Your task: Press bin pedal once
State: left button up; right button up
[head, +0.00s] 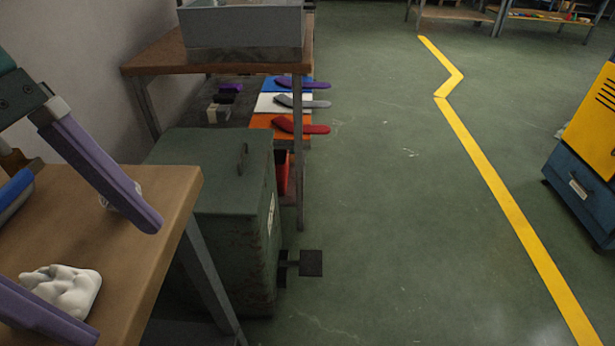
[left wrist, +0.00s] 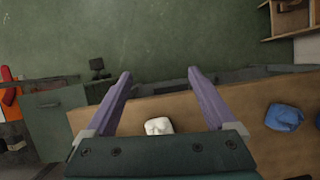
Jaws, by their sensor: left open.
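The dark green metal bin (head: 215,170) stands on the floor beside the wooden table, its lid down. Its black pedal (head: 311,263) sticks out low on the right side, just above the floor. In the left wrist view the bin (left wrist: 50,115) is at the left and the pedal (left wrist: 97,65) lies left of my fingers. My left gripper (head: 115,278), with purple fingers, is open and empty above the near table, well apart from the pedal. It also shows in the left wrist view (left wrist: 159,73). My right gripper is not in view.
A white crumpled lump (head: 62,287) lies on the near wooden table (head: 150,200). A blue lump (left wrist: 283,117) also lies there. Behind the bin is a shelf table (head: 220,62) with colored boards and flat sock shapes. The green floor right of the pedal is clear.

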pick_arm(q)
grip_shut()
dwell(0.5)
dwell(0.9)
